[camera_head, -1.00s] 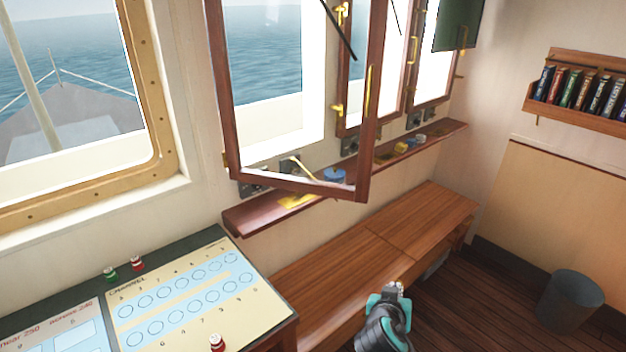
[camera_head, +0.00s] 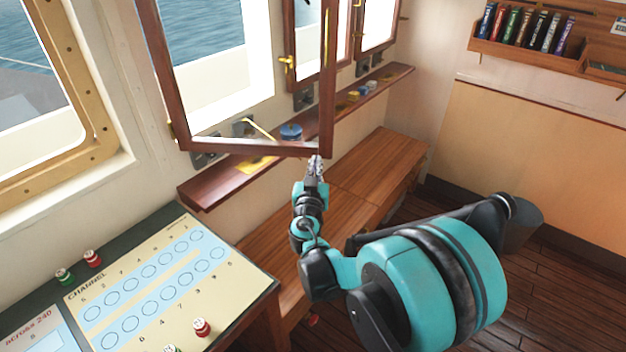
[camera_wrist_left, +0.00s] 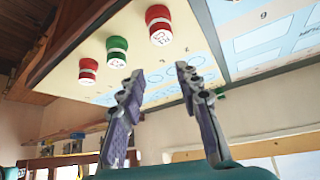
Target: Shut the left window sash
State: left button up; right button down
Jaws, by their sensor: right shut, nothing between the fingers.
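The left window sash (camera_head: 329,95) is a brown wooden frame with a glass pane, swung open into the room. Its hinged side is at the left and its free edge at the right. My right gripper (camera_head: 316,163) is shut and empty, right at the sash's lower free corner. I cannot tell whether it touches the wood. In the left wrist view my left gripper (camera_wrist_left: 154,72) is open, its two fingers apart with nothing between them. The left gripper is not in the head view.
A sill shelf (camera_head: 210,187) with small items runs below the windows. A chart console (camera_head: 150,290) with red and green pegs stands at the lower left; its board (camera_wrist_left: 225,35) also shows in the left wrist view. A wooden bench (camera_head: 375,165) lies beyond my right arm.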

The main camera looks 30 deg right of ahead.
aim_at(319, 148)
pick_arm(q)
jog(key=shift+f+b, duration=0.5)
jog(key=shift+f, duration=0.2)
pick_arm(e)
jog(key=x, duration=0.4)
jog(key=shift+w+d, duration=0.15)
jog(key=shift+w, duration=0.05)
jog(key=shift+w+d, duration=0.1)
jog(key=shift+d, duration=0.1)
